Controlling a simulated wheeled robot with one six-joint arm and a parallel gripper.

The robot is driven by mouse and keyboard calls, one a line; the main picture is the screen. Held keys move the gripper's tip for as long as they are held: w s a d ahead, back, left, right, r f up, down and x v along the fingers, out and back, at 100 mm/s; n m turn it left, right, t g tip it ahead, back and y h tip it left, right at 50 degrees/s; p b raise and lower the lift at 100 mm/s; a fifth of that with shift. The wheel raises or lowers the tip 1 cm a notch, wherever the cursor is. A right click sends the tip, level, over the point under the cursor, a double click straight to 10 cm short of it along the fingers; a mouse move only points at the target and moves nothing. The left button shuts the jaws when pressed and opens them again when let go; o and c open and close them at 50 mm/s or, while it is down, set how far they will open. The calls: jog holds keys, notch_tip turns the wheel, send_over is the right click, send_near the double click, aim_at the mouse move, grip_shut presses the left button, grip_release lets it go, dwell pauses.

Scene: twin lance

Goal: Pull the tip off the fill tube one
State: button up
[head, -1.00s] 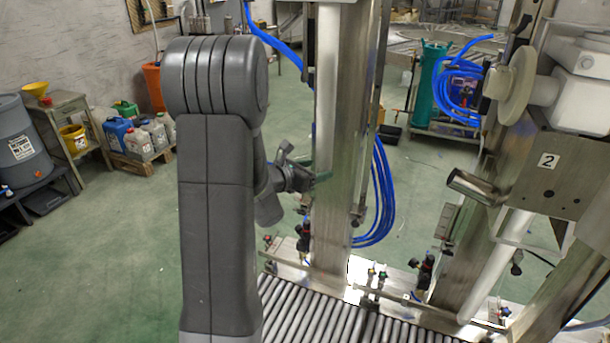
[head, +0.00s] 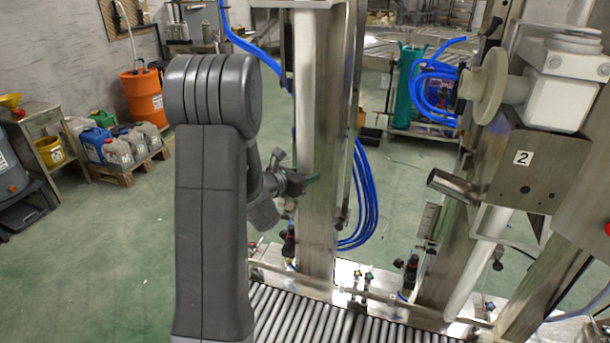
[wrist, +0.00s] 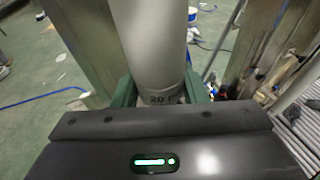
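Fill tube one is the pale upright tube (head: 304,85) in front of the left steel column in the head view. In the wrist view the grey cylinder (wrist: 150,45) stands between my green fingers, with a dark "20" on its lower part. The body of my gripper hides what lies below the mark, so I cannot make out the tip's lower end. My gripper (head: 312,179) is at the lower end of the tube in the head view. In the wrist view my gripper (wrist: 160,92) has one finger close on each side of the tube. Whether they press on it is unclear.
The left steel column (head: 325,130) stands close behind the tube, with blue hoses (head: 366,200) to its right. A roller conveyor (head: 320,318) runs below. A second lance unit marked "2" (head: 523,158) stands at the right. Green floor is open at the left.

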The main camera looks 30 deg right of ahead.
jog(key=o, duration=0.3)
jog(key=c, duration=0.6)
jog(key=shift+c, duration=0.2)
jog(key=shift+f+b, duration=0.65)
jog(key=shift+b, duration=0.35)
jog(key=shift+f+b, duration=1.55)
jog(key=shift+b, duration=0.5)
jog(key=shift+f, duration=0.1)
